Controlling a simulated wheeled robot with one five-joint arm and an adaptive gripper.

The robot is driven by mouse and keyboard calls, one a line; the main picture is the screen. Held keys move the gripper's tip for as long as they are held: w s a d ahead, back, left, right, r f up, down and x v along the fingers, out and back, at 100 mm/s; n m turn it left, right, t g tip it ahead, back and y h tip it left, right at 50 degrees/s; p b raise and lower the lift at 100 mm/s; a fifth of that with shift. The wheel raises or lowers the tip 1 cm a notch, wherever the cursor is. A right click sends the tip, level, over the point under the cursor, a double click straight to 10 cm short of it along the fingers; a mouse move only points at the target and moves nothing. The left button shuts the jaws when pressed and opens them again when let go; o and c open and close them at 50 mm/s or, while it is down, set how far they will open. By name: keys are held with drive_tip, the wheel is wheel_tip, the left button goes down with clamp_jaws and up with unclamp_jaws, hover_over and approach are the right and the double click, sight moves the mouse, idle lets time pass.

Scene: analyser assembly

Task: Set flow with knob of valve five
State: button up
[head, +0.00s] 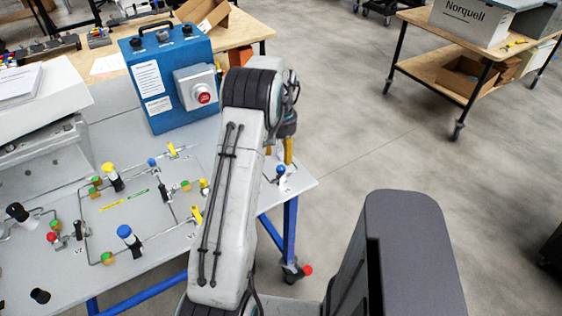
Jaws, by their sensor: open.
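The panel (165,255) carries thin pipes with several small valves and knobs. A small blue knob (281,170) stands at the panel's right corner. A larger blue knob (125,231) is at the front middle, and another small blue one (152,162) is near the back. Black-and-yellow knobs, yellow levers and a red knob (53,237) also show. I cannot read which one is valve five. My gripper (280,155) points down just above the small blue knob at the right corner. It is open, partly hidden behind my arm; contact with the knob cannot be told.
A blue box (168,82) with a red button stands at the back of the panel. A grey-white case (45,155) is at the left. A cart (440,73) with boxes stands at the back right. The floor between is clear.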

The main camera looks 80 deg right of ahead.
sight(281, 166)
drive_tip(key=shift+r, duration=2.35)
drive_tip(key=w+a+f+m+y, duration=0.15)
drive_tip(key=a+f, duration=0.35)
drive_tip(key=a, duration=0.6)
drive_tip(key=w+a+r+n+t, duration=0.1)
drive_tip(key=w+a+r+n, duration=0.5)
drive_tip(key=a, duration=0.7)
drive_tip(key=w+a+r+n+t+h, duration=0.1)
drive_tip(key=w+a+r+n, duration=0.5)
drive_tip(key=a, duration=0.7)
drive_tip(key=w+a+r+n+t, duration=0.2)
drive_tip(key=w+a+r+n, duration=0.3)
drive_tip(key=a, duration=0.9)
drive_tip(key=shift+w+r+n, duration=0.4)
drive_tip(key=shift+w+n, duration=0.35)
drive_tip(key=shift+w, duration=0.05)
